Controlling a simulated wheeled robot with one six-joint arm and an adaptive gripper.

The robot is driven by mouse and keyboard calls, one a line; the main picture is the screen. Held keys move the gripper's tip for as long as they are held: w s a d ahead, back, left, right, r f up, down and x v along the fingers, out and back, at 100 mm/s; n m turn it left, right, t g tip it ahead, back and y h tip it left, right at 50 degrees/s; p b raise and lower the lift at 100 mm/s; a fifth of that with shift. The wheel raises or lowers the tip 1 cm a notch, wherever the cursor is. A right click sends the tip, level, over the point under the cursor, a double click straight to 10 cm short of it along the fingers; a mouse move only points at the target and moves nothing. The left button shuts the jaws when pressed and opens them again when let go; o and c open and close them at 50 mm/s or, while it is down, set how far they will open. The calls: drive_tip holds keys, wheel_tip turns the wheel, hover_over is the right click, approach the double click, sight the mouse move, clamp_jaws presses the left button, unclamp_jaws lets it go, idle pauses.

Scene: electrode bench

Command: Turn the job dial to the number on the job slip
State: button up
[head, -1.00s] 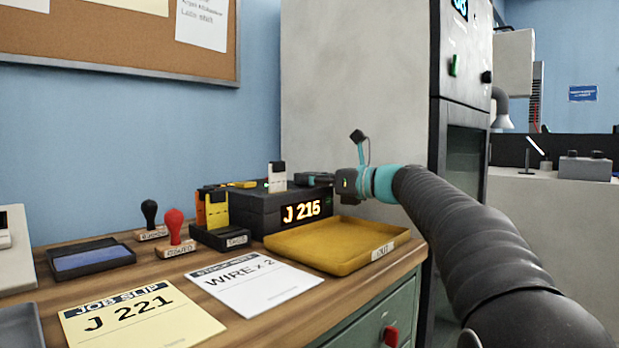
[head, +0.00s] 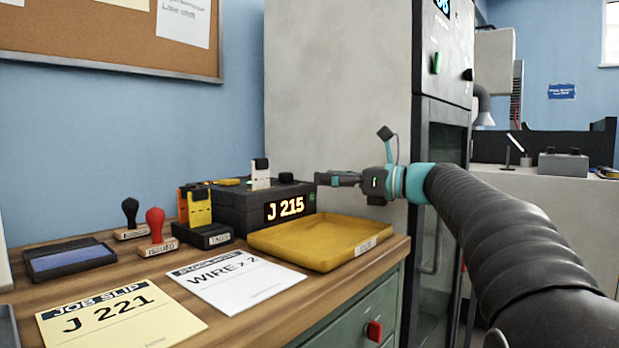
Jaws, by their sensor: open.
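The yellow job slip (head: 118,318) lies at the front left of the bench and reads J 221. A dark box (head: 238,205) at the back has a lit orange display (head: 285,208) reading J 215. A black round knob (head: 286,178), which looks like the job dial, sits on the box top towards its right end. My gripper (head: 322,179) is open, its fingers pointing left just right of the knob at about its height. It looks apart from the knob and holds nothing. The gap between the fingers is hard to make out from this side.
A yellow tray (head: 320,262) lies in front of the box. A white card stands in the box top (head: 260,174). A WIRE sheet (head: 235,284), a tag holder (head: 202,236), black and red stamps (head: 155,226) and an ink pad (head: 70,260) stand left. A tall grey cabinet (head: 340,100) rises behind.

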drive_tip(key=shift+v, duration=1.5)
drive_tip(key=shift+f, duration=0.1)
